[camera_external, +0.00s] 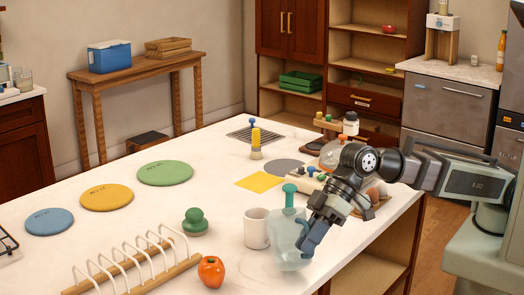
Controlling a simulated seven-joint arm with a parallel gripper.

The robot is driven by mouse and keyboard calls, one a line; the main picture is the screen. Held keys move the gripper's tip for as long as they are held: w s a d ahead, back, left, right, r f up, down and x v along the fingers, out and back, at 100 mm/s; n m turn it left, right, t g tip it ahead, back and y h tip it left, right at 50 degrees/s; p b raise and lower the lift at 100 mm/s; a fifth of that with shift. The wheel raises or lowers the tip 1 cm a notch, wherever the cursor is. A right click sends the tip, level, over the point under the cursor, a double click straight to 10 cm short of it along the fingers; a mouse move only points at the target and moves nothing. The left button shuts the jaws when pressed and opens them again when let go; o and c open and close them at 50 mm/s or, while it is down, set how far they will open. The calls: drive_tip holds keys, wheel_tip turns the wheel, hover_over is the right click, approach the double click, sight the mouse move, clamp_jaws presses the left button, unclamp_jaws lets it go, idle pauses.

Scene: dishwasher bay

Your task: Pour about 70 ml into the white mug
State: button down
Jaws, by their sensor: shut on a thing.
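The white mug (256,229) stands upright on the white countertop, near the middle of the external view. Just right of it is a translucent pale blue-green jug (287,246), which looks roughly upright. My gripper (313,238) reaches down from the right and is shut on the right side of the jug. The jug is very close to the mug; I cannot tell if they touch. The liquid level in the jug and the inside of the mug cannot be made out. A teal knob (290,188) shows above the jug; whether it belongs to it is unclear.
A wooden rack (137,262) with white hoops lies front left. Blue, yellow and green round mats (165,173) lie farther back. A yellow square (259,182) lies behind the mug.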

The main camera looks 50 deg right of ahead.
drive_tip(key=shift+w+d+r+m+g, duration=0.25)
drive_tip(key=shift+w+r+g, duration=0.25)
drive_tip(key=shift+w, duration=0.25)
drive_tip(key=w+r+m+g, duration=0.1)
drive_tip(key=r, duration=0.1)
drive_tip(key=w+d+r+g+y, duration=0.1)
drive_tip(key=w+r, duration=0.1)
drive_tip(key=shift+w+m+g+y, duration=0.2)
drive_tip(key=shift+m+g+y, duration=0.1)
drive_tip(key=shift+m, duration=0.05)
drive_tip(key=shift+w+d+r+m+g+y+p, duration=0.15)
drive_tip(key=shift+w+r+m+g+y+p, duration=0.1)
drive_tip(key=shift+w+r+g+p, duration=0.3)
drive_tip(key=shift+w+d+r+m+g+y+p, duration=0.15)
drive_tip(key=shift+w+r+m+g+y+p, duration=0.15)
drive_tip(key=shift+r, duration=0.4)
drive_tip(key=shift+w+d+r+m+g, duration=0.15)
drive_tip(key=shift+w+r+m+g, duration=0.1)
drive_tip(key=shift+r+g, duration=0.15)
drive_tip(key=shift+w+d+r+m+g+y+p, duration=0.25)
drive_tip(key=shift+w+r+m+g+y+p, duration=0.1)
drive_tip(key=shift+w+r+p, duration=0.3)
drive_tip(key=shift+w+d+r+m+g+y+p, duration=0.2)
drive_tip(key=shift+w+p, duration=0.15)
drive_tip(key=shift+p, duration=0.4)
drive_tip(key=shift+w+d+r+m+g+y+p, duration=0.1)
drive_tip(key=shift+w+r+m+y+p, duration=0.15)
drive_tip(key=shift+p, duration=0.5)
